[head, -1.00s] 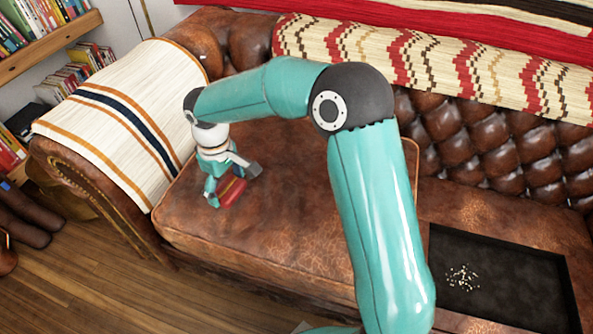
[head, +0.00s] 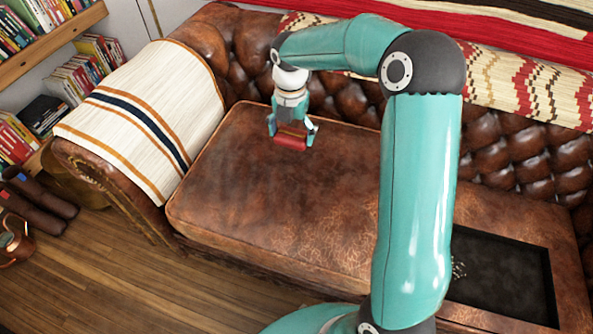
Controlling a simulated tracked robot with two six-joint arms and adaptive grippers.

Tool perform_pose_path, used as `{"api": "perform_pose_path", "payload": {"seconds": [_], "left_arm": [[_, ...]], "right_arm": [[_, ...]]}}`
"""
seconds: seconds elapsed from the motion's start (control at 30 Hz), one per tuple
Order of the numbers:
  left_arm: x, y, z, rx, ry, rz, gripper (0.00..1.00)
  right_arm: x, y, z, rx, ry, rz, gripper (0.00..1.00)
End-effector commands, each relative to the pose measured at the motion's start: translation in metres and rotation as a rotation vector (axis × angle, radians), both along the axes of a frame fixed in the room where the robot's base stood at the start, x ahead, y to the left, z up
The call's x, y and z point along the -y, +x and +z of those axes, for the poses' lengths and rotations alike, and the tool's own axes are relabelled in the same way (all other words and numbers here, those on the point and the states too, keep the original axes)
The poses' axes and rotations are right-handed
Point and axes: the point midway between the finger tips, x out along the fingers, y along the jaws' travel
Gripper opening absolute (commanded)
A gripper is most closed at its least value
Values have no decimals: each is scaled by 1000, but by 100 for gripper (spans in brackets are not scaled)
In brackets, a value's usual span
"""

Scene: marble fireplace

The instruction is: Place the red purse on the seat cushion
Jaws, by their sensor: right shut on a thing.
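The red purse (head: 291,142) is a small red shape between the fingers of my right gripper (head: 291,138), which is shut on it. The gripper points down over the back part of the brown leather seat cushion (head: 265,200), near the sofa's backrest. I cannot tell whether the purse touches the cushion or hangs just above it. The gripper hides part of the purse. My right arm crosses the view and covers the right part of the cushion. My left gripper is not in view.
A black tray (head: 543,285) with small pale bits lies on the seat at right. A striped blanket (head: 120,125) covers the left armrest, and a patterned throw (head: 510,80) lies along the tufted backrest. Bookshelves (head: 62,55) stand at far left. The cushion's front left is bare.

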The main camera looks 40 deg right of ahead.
Motion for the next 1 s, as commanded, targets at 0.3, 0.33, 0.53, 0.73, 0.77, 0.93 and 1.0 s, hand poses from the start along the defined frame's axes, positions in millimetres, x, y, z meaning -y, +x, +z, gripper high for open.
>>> {"api": "perform_pose_path", "payload": {"seconds": [0.3, 0.33, 0.53, 0.73, 0.77, 0.93, 1.0], "left_arm": [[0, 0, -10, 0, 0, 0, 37], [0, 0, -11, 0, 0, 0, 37], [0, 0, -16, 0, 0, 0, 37], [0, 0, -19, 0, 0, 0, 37], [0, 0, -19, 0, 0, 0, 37], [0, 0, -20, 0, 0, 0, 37], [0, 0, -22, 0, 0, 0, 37]], "right_arm": [[0, -1, -70, -7, 2, 13, 51], [0, -2, -79, -8, 3, 12, 51], [0, -1, -128, -6, 3, 11, 51], [0, 0, -152, -1, 0, 11, 51], [0, 0, -153, -1, 0, 11, 51], [0, 0, -166, -1, 0, 12, 51], [-1, -1, -177, -4, 1, 11, 51]]}}
